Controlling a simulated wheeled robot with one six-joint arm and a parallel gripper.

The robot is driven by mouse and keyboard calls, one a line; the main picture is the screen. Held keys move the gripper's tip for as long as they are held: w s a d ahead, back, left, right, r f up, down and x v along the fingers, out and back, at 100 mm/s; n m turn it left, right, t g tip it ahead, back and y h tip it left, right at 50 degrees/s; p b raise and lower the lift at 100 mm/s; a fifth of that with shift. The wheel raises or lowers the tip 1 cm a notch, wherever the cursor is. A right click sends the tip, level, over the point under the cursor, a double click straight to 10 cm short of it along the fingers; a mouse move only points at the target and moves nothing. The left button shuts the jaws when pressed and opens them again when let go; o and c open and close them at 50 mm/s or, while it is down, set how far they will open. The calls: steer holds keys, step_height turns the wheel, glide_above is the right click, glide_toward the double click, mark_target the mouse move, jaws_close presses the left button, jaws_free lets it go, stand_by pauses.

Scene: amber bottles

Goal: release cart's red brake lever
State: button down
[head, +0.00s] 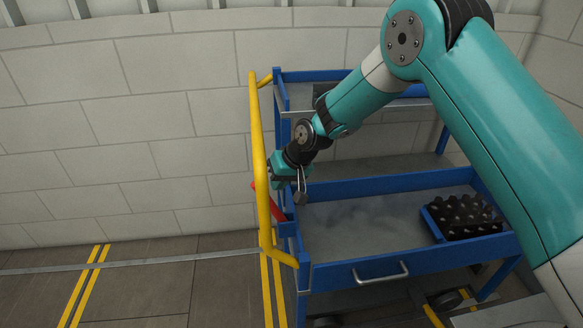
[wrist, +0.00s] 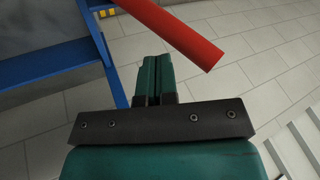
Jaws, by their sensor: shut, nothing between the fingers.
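The cart (head: 340,273) is a blue frame with grey shelves and a yellow handle rail (head: 259,165) at its left end. The red brake lever (head: 268,202) shows at that end, partly hidden behind the yellow rail and my arm. My gripper (head: 283,178) is at the cart's left end, close to the lever's upper part. In the wrist view the red lever (wrist: 175,32) slants across the top, just beyond the fingertips of my gripper (wrist: 153,60). The fingers are shut together with nothing between them. I cannot tell whether they touch the lever.
A blue crate of dark bottles (head: 462,217) stands at the right of the cart's shelf. A drawer handle (head: 381,273) is on the cart's front. The block wall (head: 130,130) is close behind. Tiled floor at left, with yellow lines (head: 84,285), is clear.

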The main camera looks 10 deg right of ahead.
steer(key=shift+s+a+f, duration=0.1)
steer(key=shift+a+f, duration=0.25)
steer(key=shift+a, duration=0.3)
steer(key=shift+a+f+b, duration=0.25)
steer(key=shift+a+b, duration=0.05)
steer(key=shift+a, duration=0.65)
steer(key=shift+d+r, duration=0.1)
steer(key=shift+r, duration=0.05)
